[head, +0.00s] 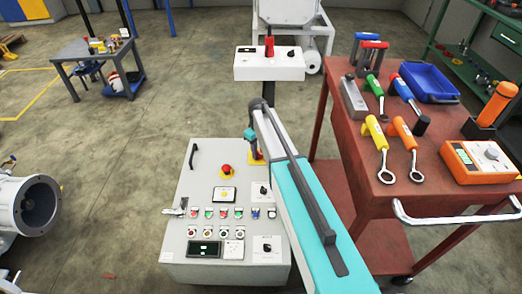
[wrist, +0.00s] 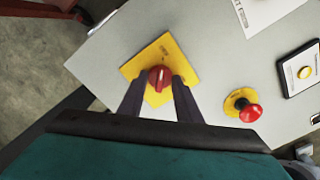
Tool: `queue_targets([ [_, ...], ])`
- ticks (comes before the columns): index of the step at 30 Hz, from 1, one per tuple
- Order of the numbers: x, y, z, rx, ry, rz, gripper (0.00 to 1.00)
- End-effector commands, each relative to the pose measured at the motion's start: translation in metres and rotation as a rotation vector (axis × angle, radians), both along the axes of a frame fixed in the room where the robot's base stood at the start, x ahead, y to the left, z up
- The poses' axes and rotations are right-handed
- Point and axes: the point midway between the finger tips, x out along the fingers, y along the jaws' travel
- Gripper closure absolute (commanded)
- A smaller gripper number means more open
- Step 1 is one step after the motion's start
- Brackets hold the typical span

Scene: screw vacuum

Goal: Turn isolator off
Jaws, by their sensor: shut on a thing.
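The isolator is a red rotary knob (wrist: 159,77) on a yellow square plate (wrist: 186,66), set in the grey control panel (wrist: 105,62). My gripper (wrist: 159,86) has its two dark fingers on either side of the knob and is shut on it. In the wrist view the knob's grip bar lies roughly upright, in line with the fingers. In the head view my gripper (head: 251,138) is at the panel's upper right, and my arm and gripper hide most of the isolator.
A red emergency stop button (wrist: 249,112) sits right of the isolator in the wrist view. The panel also carries several small buttons and a dark display (head: 204,249). A red tool cart (head: 348,136) stands close on the right. Open floor (head: 100,190) lies to the left.

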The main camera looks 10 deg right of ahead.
Motion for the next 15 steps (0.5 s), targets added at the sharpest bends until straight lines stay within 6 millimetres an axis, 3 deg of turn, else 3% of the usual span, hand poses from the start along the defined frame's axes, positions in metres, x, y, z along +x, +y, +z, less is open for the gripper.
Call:
queue_targets([
  [9, -0.0002, 0.0034, 0.0002, 0.006, 0.000, 0.004, 0.91],
  [10, -0.0002, 0.0034, 0.0002, 0.006, 0.000, 0.004, 0.66],
  [12, -0.0001, 0.0032, 0.0003, 0.006, 0.000, 0.003, 0.54],
  [15, -0.0001, 0.0024, 0.0003, 0.005, 0.000, 0.002, 0.52],
])
